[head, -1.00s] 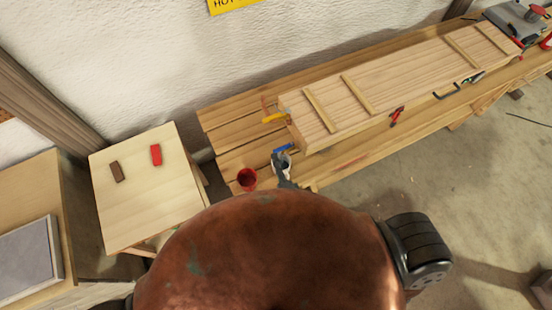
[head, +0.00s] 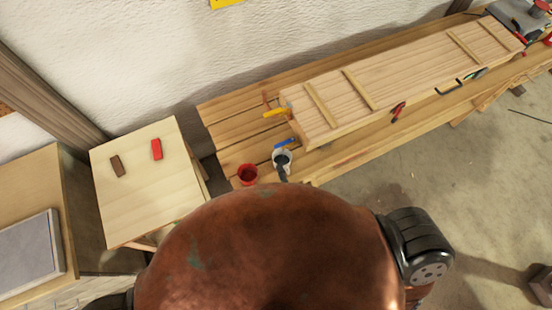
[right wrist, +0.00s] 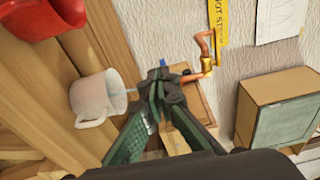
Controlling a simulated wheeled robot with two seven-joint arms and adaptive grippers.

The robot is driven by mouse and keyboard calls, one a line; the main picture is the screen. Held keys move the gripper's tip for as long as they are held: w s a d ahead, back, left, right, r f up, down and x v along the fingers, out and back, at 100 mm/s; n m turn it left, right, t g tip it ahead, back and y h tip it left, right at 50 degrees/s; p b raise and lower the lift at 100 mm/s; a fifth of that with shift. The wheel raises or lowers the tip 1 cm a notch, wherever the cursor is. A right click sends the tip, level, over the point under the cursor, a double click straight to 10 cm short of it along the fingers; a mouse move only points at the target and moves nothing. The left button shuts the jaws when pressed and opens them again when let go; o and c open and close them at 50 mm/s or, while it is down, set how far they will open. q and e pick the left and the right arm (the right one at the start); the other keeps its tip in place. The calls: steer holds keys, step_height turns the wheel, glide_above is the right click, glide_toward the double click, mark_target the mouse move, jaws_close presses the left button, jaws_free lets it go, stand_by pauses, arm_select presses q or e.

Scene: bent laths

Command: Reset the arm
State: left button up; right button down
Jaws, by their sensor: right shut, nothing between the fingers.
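My left gripper is not in view.
A red cup (head: 248,174) stands on the bench beside the mug. A blue-handled item (head: 285,144) and a yellow clamp (head: 275,113) are near the long slatted panel (head: 400,80). A small table (head: 135,205) holds a brown and a red block (head: 156,149).

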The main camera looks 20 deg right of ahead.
steer(key=shift+s, duration=2.4)
